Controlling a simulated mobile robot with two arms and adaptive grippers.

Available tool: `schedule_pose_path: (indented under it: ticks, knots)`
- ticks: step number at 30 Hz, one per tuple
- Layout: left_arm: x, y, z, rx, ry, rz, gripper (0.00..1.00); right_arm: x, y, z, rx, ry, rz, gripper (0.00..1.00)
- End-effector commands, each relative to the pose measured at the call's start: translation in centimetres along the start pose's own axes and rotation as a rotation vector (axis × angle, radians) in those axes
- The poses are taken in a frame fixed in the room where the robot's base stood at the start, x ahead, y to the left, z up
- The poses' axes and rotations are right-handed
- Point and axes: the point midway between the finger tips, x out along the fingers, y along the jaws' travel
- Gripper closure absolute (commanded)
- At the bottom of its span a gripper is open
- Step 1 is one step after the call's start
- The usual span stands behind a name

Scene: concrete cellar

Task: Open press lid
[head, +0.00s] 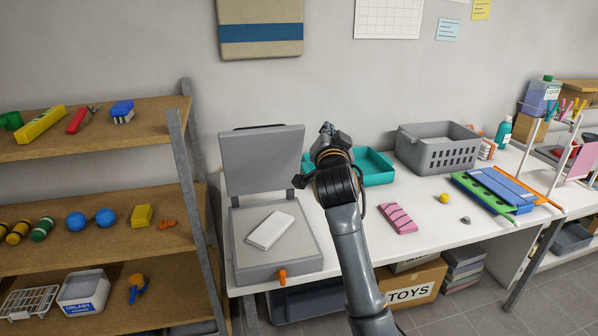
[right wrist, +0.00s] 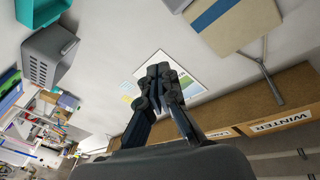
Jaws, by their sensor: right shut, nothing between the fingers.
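The press is a grey box (head: 250,264) on the left end of the white table. Its lid (head: 263,160) stands raised, close to upright, at the back edge. A white rectangular block (head: 270,230) lies on the press bed, and an orange handle (head: 282,276) sticks out at the front. My right gripper (head: 327,130) is up to the right of the lid, apart from it, in front of the teal tray. In the right wrist view its fingers (right wrist: 160,72) are together and empty, pointing toward the wall. My left gripper is not in view.
A teal tray (head: 374,167) and a grey basket (head: 437,150) stand behind on the table (head: 430,235). A pink block (head: 397,218) and a yellow piece (head: 444,198) lie to the right. A wooden shelf (head: 95,245) with toys stands close on the left.

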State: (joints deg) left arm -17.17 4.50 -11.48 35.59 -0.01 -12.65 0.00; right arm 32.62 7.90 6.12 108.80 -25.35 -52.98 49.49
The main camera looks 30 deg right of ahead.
Motion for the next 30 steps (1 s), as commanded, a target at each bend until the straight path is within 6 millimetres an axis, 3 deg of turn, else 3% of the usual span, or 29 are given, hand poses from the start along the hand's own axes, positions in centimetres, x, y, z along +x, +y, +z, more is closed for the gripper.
schedule_pose_path:
  ticks: [1, 6, 10, 14, 20, 30]
  knots:
    - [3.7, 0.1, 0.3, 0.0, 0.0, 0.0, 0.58, -1.5, 1.8, 3.0, -0.092, 0.04, -0.053, 1.0]
    - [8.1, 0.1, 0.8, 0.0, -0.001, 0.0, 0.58, -5.9, 2.1, 6.4, -0.332, 0.152, -0.224, 1.0]
    - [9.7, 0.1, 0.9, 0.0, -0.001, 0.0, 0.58, -8.3, 1.7, 8.0, -0.437, 0.206, -0.31, 1.0]
    - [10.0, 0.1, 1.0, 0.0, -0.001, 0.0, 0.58, -9.3, 1.3, 8.3, -0.479, 0.228, -0.346, 1.0]
    - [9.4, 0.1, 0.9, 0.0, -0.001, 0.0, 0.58, -7.4, 0.3, 7.7, -0.482, 0.232, -0.349, 1.0]
    - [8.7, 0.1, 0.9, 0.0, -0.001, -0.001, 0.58, -0.7, -2.4, 6.8, -0.482, 0.231, -0.346, 1.0]
